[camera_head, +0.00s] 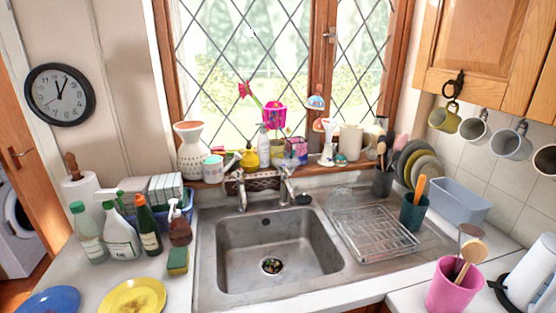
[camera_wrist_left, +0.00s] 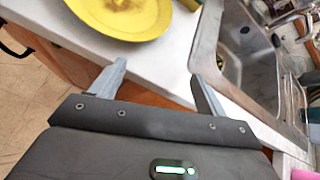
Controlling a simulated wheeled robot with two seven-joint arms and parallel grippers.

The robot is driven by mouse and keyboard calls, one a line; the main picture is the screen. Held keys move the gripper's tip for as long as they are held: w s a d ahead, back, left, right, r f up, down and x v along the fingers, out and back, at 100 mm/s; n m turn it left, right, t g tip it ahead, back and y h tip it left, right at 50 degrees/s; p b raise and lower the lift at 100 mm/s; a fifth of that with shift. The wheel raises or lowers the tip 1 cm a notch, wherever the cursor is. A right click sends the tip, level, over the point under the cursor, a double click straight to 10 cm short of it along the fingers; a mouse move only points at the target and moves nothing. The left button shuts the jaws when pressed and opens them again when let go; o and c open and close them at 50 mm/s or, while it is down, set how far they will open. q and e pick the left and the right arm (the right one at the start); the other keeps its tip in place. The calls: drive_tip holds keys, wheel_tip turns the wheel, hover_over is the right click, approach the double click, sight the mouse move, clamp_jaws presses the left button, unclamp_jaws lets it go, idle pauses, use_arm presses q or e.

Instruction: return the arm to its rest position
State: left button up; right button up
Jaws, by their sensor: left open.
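My left gripper (camera_wrist_left: 160,82) shows in the left wrist view with its two grey fingers spread apart and nothing between them. It is over the front edge of the counter, near the yellow plate (camera_wrist_left: 125,12) and to the left of the sink (camera_wrist_left: 250,70). Neither gripper shows in the head view. There the yellow plate (camera_head: 133,297) lies on the counter left of the sink (camera_head: 280,295), with a blue plate (camera_head: 48,300) beside it.
Bottles (camera_head: 120,232) and a sponge (camera_head: 177,262) stand left of the sink. A wire dish rack (camera_head: 375,235) is on the drainer at right. A pink cup (camera_head: 452,288) with utensils and a kettle (camera_head: 530,275) are at front right. Mugs (camera_head: 473,127) hang under the cabinet.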

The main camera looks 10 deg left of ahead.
use_arm(q)
drive_tip(key=s+d+f+n+g+h, duration=0.2)
drive_tip(key=s+d+f+n+g, duration=0.35)
drive_tip(key=n, duration=0.85)
drive_tip(key=s+d+f+n+g+h, duration=0.15)
drive_tip(key=s+f+n, duration=0.45)
drive_tip(key=s+n, duration=0.6)
wheel_tip(320, 180, down, 28)
drive_tip(key=f+g+b, duration=0.1)
drive_tip(key=b, duration=0.1)
drive_tip(key=s+a+f+g, duration=0.1)
drive_tip(key=s+a+f, duration=0.2)
drive_tip(key=s+f, duration=1.1)
drive_tip(key=shift+s+f+b, duration=0.35)
drive_tip(key=shift+s, duration=0.5)
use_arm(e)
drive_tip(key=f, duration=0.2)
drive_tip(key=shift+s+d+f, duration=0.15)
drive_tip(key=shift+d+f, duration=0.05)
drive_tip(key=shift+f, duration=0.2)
